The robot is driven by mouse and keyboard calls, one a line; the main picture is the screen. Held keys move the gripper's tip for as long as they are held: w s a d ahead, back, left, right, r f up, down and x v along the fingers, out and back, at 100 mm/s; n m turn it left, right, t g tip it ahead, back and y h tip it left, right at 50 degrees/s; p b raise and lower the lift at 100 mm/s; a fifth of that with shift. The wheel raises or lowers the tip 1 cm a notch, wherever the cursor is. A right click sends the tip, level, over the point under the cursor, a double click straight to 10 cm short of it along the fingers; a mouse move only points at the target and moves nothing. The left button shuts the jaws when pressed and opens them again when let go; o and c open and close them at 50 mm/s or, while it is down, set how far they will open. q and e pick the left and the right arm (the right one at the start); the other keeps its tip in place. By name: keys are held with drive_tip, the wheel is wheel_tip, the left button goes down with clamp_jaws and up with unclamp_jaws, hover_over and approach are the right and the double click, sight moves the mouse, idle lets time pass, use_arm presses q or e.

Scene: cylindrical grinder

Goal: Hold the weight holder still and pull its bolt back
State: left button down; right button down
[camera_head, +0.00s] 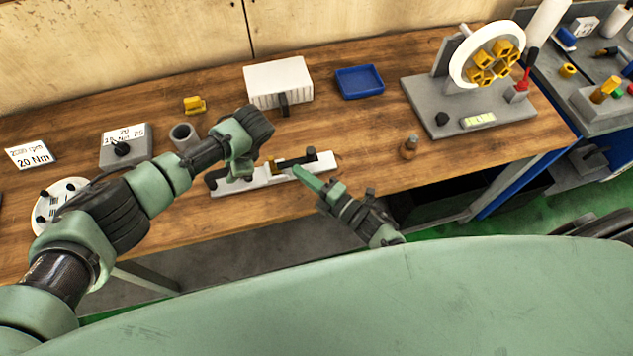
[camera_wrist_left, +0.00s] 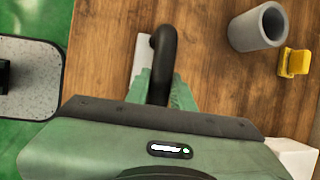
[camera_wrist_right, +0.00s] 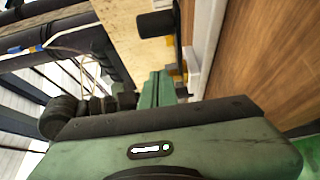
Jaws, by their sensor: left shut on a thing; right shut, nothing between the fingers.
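The weight holder is a white bar (camera_head: 257,178) with black parts, lying near the table's front edge. A black bolt with an upright knob (camera_head: 311,154) sits at its right end, also in the right wrist view (camera_wrist_right: 155,24). My left gripper (camera_head: 240,178) is shut on the holder's black curved handle (camera_wrist_left: 162,60) at the left end, and its fingers partly hide it. My right gripper (camera_head: 298,170) is shut and empty, its tips close to the bolt on the front side. I cannot tell whether they touch it. In the right wrist view its fingers (camera_wrist_right: 158,88) are together beside the bar.
A grey cylinder (camera_head: 184,136), a yellow part (camera_head: 194,105), a white box (camera_head: 278,82) and a blue tray (camera_head: 360,82) stand behind. A grey fixture with a white ring (camera_head: 459,65) is at the right.

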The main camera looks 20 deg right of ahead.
sight(306, 164)
drive_tip(key=shift+x, duration=1.1)
drive_tip(key=d, duration=0.1)
drive_tip(key=w+d, duration=0.1)
drive_tip(key=d, duration=0.1)
drive_tip(key=shift+w+d, duration=0.1)
drive_tip(key=shift+d, duration=0.3)
drive_tip(key=shift+d, duration=2.7)
use_arm(q)
drive_tip(key=shift+a, duration=0.1)
use_arm(e)
drive_tip(key=a, duration=0.1)
drive_tip(key=s+a, duration=0.1)
drive_tip(key=a, duration=0.1)
drive_tip(key=shift+a, duration=0.3)
drive_tip(key=v, duration=0.9)
drive_tip(key=shift+s, duration=0.4)
